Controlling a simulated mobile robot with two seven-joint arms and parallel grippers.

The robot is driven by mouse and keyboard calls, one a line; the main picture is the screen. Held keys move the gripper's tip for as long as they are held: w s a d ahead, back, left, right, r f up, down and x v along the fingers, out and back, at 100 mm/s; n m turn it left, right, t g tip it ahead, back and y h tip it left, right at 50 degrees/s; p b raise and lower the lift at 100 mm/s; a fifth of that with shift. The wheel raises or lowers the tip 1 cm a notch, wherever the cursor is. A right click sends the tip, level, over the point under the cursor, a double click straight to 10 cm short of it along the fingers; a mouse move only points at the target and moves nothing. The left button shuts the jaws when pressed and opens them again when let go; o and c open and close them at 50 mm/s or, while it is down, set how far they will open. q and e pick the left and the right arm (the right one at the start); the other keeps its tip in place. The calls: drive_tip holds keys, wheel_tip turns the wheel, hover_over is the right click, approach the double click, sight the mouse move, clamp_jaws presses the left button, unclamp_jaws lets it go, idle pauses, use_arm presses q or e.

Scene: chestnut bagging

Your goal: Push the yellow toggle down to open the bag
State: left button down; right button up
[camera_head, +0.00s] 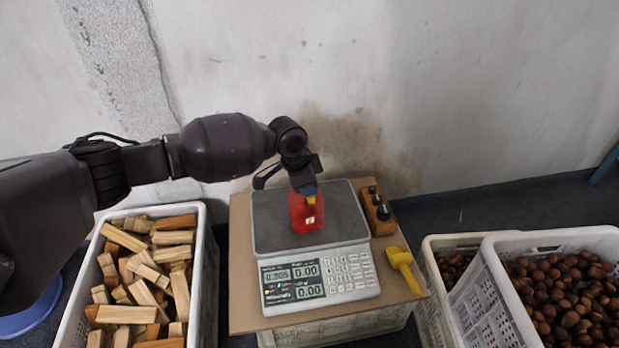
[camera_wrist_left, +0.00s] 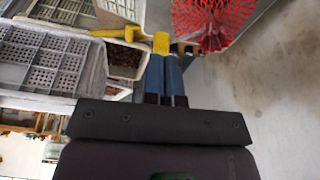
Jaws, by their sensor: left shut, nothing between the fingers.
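A red mesh bag (camera_head: 305,213) stands upright on the platform of the scale (camera_head: 268,222). The yellow toggle (camera_head: 311,199) shows at the upper part of the bag. My left gripper (camera_head: 308,188) reaches in from the left, pointing down at the top of the bag, its blue fingertips just above the toggle. In the left wrist view the two blue fingers (camera_wrist_left: 166,72) lie close together with nothing between them. The yellow toggle (camera_wrist_left: 161,43) is right at their tips; I cannot tell if they touch. The red mesh bag (camera_wrist_left: 212,25) is beside it. My right gripper is not in view.
The scale stands on a cardboard-topped crate (camera_head: 245,300). Right of it are a wooden block with dark knobs (camera_head: 378,210) and a yellow scoop (camera_head: 404,268). A crate of wood pieces (camera_head: 211,270) is left; crates of chestnuts (camera_head: 490,290) are right. A wall is behind.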

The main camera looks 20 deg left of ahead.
sight(309, 203)
use_arm(q)
drive_tip(key=shift+f, duration=0.35)
drive_tip(key=shift+r, duration=0.1)
wheel_tip(309, 203, down, 5)
drive_tip(key=shift+r, duration=0.1)
drive_tip(key=shift+f+b, duration=0.3)
drive_tip(key=shift+f, duration=0.05)
drive_tip(key=shift+s, duration=0.1)
